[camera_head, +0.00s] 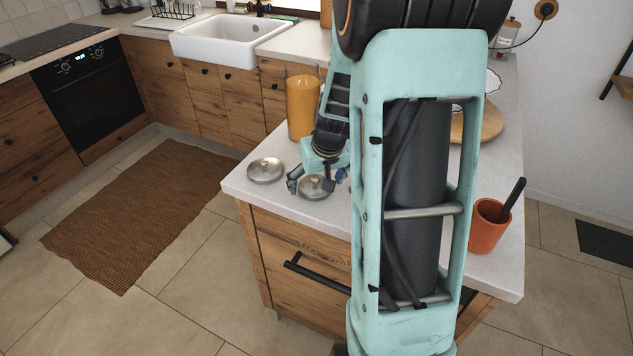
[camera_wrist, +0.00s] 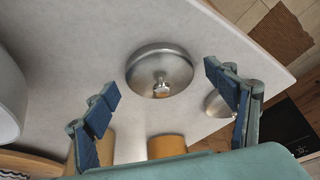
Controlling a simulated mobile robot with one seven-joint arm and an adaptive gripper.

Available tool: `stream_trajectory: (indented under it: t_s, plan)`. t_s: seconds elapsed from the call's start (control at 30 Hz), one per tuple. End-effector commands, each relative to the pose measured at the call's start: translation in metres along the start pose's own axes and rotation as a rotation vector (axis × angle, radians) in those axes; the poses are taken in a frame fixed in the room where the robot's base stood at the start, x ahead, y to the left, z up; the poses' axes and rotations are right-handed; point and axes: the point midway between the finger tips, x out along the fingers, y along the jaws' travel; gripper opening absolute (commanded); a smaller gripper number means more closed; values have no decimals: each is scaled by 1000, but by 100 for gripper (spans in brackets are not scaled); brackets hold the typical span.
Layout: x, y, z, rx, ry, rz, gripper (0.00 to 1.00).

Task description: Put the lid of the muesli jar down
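A round metal lid with a knob (camera_wrist: 160,72) lies knob up on the pale counter, between my open fingers in the wrist view. In the head view this lid (camera_head: 316,189) shows just beside my fingers, near the counter's front edge. My gripper (camera_wrist: 161,84) is open above the lid, with a gap on both sides; it also shows in the head view (camera_head: 318,179). A second metal lid (camera_head: 266,170) lies to the left; my right-hand finger partly hides it in the wrist view (camera_wrist: 217,104). A yellow-orange filled jar (camera_head: 302,108) stands behind, lidless as far as I see. I cannot tell which lid is the muesli jar's.
The counter's front edge is close to both lids. A terracotta pot with a dark handle (camera_head: 489,226) stands at the right. A round wooden board (camera_head: 491,121) is partly hidden behind my arm. A white vessel (camera_wrist: 10,100) shows at the wrist view's left edge.

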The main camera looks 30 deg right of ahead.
Motion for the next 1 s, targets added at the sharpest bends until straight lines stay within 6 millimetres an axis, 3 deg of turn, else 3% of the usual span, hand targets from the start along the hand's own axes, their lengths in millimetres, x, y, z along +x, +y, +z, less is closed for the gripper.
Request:
stream_trajectory:
  t_s: [0.37,0.8,1.0]
  plan:
    - [-13,0,-2,0,3,1,78]
    - [-94,0,-2,0,5,1,78]
    - [-117,0,-2,0,2,0,78]
